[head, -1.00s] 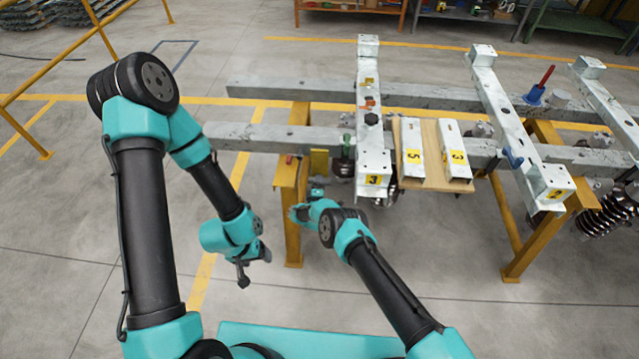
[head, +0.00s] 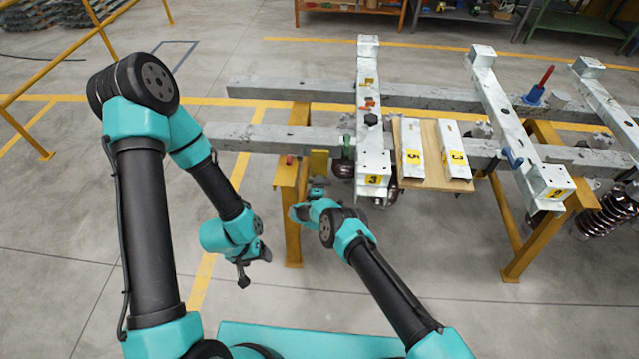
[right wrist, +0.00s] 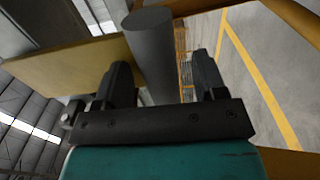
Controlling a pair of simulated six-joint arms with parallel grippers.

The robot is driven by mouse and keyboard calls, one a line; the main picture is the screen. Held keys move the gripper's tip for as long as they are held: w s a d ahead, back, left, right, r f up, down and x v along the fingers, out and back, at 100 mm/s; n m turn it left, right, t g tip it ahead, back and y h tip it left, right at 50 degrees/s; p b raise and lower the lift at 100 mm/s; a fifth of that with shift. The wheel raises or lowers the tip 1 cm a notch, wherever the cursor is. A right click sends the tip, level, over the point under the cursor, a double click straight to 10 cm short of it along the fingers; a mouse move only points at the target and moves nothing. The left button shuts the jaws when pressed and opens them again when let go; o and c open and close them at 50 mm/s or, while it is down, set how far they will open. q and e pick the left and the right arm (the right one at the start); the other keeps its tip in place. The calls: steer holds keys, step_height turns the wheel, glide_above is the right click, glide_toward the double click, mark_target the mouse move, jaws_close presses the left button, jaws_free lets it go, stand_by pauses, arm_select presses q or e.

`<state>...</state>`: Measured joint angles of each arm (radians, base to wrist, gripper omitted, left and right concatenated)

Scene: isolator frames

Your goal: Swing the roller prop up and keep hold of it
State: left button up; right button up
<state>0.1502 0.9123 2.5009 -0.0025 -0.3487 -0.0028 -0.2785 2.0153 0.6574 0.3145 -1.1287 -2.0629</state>
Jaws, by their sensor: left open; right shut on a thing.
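The roller prop (right wrist: 152,48) shows in the right wrist view as a dark grey round bar between the fingers of my right gripper (right wrist: 162,82). My right gripper is shut on it. In the head view my right gripper (head: 316,190) is small and partly hidden by its own wrist, beside the yellow trestle leg and below the frame's near rail. The prop's far end and its pivot cannot be made out there. My left gripper (head: 243,274) hangs empty and open over bare floor, left of the trestle and apart from everything.
A yellow trestle (head: 292,220) carries the grey steel rails (head: 262,137). A yellow plate (head: 319,162) stands close above my right gripper. A wooden board (head: 436,150) with numbered white blocks lies on the rails.

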steer(key=shift+w+d+r, duration=0.1)
steer(key=shift+w+r, duration=0.35)
steer(key=shift+s+r, duration=0.1)
steer(key=shift+s, duration=0.2)
steer(key=shift+c, duration=1.1)
steer(key=shift+s+g, duration=0.25)
steer(key=shift+g, duration=0.15)
steer(key=shift+s, duration=0.3)
steer(key=shift+c, duration=1.3)
steer(key=shift+s+r+g, duration=0.15)
steer(key=shift+s+g, duration=0.35)
steer(key=shift+s, duration=0.1)
